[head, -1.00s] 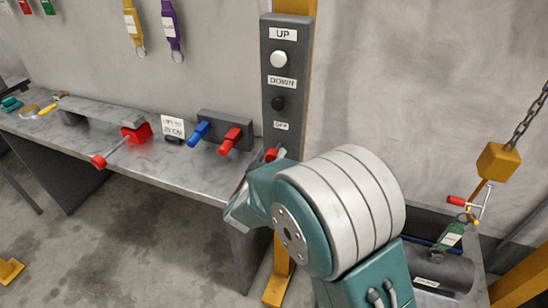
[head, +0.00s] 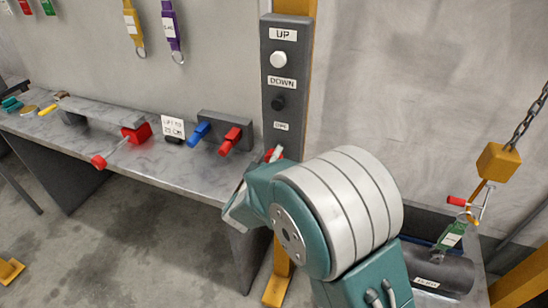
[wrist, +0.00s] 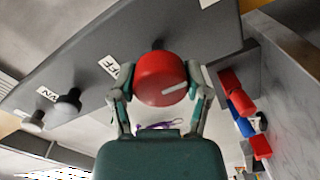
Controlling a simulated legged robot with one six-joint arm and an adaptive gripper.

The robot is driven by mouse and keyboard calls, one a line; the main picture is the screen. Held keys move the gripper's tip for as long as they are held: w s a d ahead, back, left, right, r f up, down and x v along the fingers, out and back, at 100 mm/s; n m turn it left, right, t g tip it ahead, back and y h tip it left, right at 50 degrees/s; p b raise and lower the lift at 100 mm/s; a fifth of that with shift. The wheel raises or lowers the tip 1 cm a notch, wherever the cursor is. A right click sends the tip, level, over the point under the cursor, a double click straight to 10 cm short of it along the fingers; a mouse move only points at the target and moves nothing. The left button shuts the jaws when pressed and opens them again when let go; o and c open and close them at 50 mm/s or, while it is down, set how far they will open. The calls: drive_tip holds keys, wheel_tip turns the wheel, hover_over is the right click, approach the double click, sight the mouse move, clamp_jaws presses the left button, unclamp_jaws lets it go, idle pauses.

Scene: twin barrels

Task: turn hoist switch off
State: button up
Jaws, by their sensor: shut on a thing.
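The hoist switch is a round red knob (wrist: 158,76) with a white pointer line on the grey control panel (head: 287,60). In the wrist view the line points right and slightly up. A white OFF label (head: 281,126) sits above the knob in the head view, where only a sliver of red (head: 276,152) shows. My gripper (wrist: 160,93) has one finger on each side of the knob and is shut on it. In the head view my arm's wrist hides the fingers and most of the knob.
The panel also carries a white UP button (head: 278,60) and a black DOWN button (head: 278,102). A workbench (head: 190,170) with blue (head: 199,133) and red (head: 230,141) handles lies left of my arm. A hoist chain (head: 527,118) and yellow block (head: 497,160) hang at the right.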

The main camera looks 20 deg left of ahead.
drive_tip(key=shift+a, duration=0.15)
drive_tip(key=o, duration=1)
drive_tip(key=shift+o, duration=0.7)
drive_tip(key=shift+a+f, duration=0.15)
drive_tip(key=shift+a, duration=0.05)
drive_tip(key=shift+d, duration=0.15)
drive_tip(key=shift+s, duration=0.15)
drive_tip(key=s+a, duration=0.1)
drive_tip(key=s, duration=1)
drive_tip(key=shift+s+r, duration=0.2)
drive_tip(key=shift+s, duration=0.1)
